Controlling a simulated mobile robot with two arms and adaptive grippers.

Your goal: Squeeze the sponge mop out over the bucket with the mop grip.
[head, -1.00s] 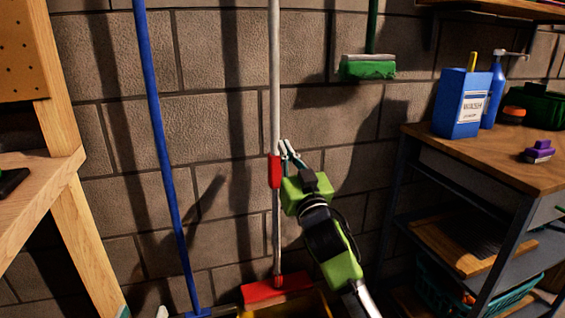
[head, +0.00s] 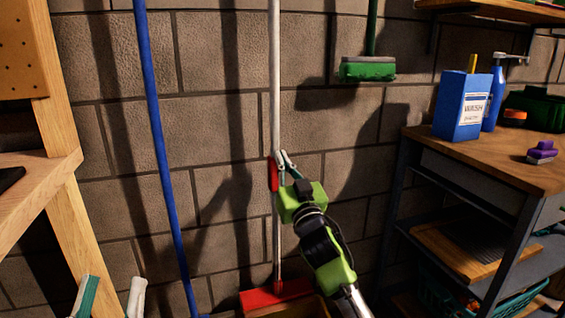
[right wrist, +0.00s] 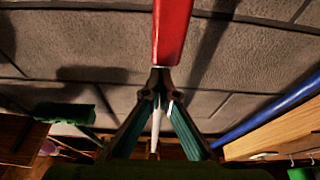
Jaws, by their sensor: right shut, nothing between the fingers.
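The sponge mop stands upright against the wall, with a pale pole (head: 275,85), a red grip (head: 273,176) partway up and a red head (head: 270,294) low down. A brownish edge, probably the bucket (head: 300,309), shows below the head; the rest is out of view. My right gripper (head: 280,156) is beside the red grip. In the right wrist view its fingertips (right wrist: 159,80) are together at the end of the red grip (right wrist: 172,30), with nothing between them. My left gripper (head: 110,285) is at the lower left, fingers apart, away from the mop.
A blue pole (head: 160,130) leans to the left of the mop. A green brush (head: 368,69) hangs at the upper right. A workbench (head: 500,165) with a blue box (head: 462,105) is on the right, and a wooden frame (head: 62,150) is on the left.

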